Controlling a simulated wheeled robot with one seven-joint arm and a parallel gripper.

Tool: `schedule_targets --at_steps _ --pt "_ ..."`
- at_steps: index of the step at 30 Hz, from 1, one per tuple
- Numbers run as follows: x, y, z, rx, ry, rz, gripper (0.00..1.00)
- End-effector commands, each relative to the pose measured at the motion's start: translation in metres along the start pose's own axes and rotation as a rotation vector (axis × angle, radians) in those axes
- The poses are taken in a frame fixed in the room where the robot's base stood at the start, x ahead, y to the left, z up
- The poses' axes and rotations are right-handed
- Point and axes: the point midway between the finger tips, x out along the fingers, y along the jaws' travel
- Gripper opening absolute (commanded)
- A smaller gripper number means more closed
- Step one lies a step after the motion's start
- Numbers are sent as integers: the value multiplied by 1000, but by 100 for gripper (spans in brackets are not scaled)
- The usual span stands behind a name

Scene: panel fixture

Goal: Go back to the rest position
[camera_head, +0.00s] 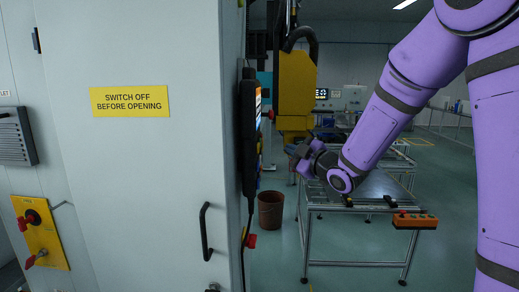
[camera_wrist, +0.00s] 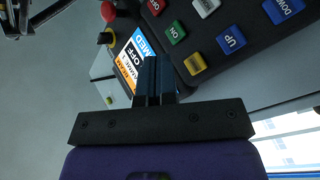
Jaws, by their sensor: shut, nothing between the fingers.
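My gripper (camera_head: 299,155) is at the end of the purple arm, to the right of the cabinet's side face in the head view. In the wrist view its two dark fingers (camera_wrist: 152,75) are together with nothing between them. A black control panel (camera_wrist: 230,52) with red, green, blue and yellow buttons lies beyond the fingertips in that view. In the head view the black panel (camera_head: 248,130) shows nearly edge-on on the cabinet's side. I cannot tell the exact gap between fingertips and panel.
The grey cabinet (camera_head: 140,180) fills the left, with a black door handle (camera_head: 205,231) and a yellow switch plate (camera_head: 41,232). A metal-framed table (camera_head: 353,264) with an orange button box (camera_head: 414,221) stands below my arm. A brown bin (camera_head: 271,210) is on the floor.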

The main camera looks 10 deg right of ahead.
Motion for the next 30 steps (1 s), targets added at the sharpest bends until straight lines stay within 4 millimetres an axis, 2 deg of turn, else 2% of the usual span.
schedule_targets --at_steps 12,17,23,30 --pt "0 0 0 1 -2 0 0" --pt "-8 10 -5 22 -73 -1 0" --pt "-44 31 -16 124 -309 0 0" --pt "-113 40 -33 323 -608 9 0"
